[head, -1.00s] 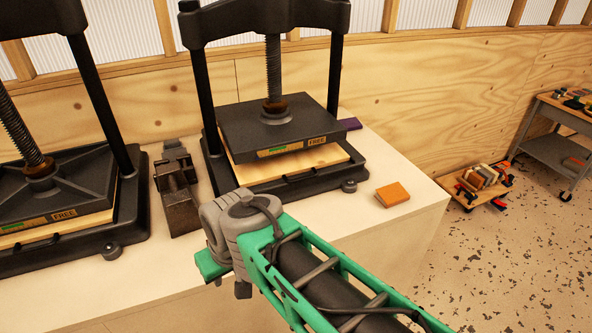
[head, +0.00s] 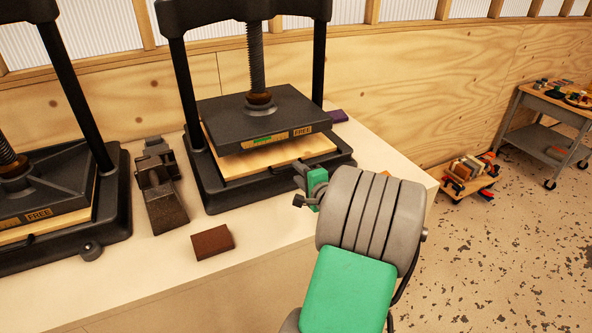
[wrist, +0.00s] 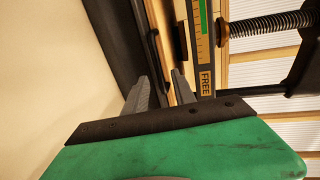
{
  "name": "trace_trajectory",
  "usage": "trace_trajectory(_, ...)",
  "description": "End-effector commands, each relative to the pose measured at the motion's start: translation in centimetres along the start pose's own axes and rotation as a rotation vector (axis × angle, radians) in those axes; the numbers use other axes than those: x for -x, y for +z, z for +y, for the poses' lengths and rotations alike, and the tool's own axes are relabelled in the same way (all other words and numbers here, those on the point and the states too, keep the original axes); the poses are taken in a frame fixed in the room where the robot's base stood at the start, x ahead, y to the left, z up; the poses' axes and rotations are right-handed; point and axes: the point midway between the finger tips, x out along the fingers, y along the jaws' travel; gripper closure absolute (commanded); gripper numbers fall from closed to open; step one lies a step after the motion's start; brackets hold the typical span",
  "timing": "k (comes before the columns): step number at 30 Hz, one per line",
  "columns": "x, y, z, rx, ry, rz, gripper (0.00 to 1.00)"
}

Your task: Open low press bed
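The right press has a pale wooden bed (head: 262,158) under its raised dark platen (head: 260,117), whose front label (head: 302,131) reads FREE. My gripper (head: 300,172) is at the right end of this press's front edge, partly hidden by my arm. In the wrist view, its two grey fingers (wrist: 167,76) are apart, tips pointing towards the front of the bed (wrist: 165,15). A dark pull (wrist: 180,43) lies just beyond the tips; I see no grip on it. The left press (head: 45,190) also carries a FREE label, with its platen down close to its board.
A brown block (head: 212,241) lies on the pale bench (head: 150,265) in front. A low cart (head: 470,176) and a trolley (head: 550,125) stand on the floor at right.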

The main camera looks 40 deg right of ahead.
Motion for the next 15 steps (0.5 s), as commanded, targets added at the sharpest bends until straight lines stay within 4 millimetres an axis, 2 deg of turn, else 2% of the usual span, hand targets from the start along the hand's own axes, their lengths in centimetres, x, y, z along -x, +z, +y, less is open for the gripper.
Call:
trace_trajectory(3, -1.9, 0.1, -0.1, 0.001, 0.001, -0.002, 0.68)
trace_trajectory(6, -2.6, 0.1, -0.1, 0.002, 0.001, -0.002, 0.68)
trace_trajectory(13, -2.7, 0.0, 0.0, 0.002, 0.001, 0.000, 0.68)
trace_trajectory(15, -2.7, 0.0, 0.0, 0.002, 0.001, 0.000, 0.73)
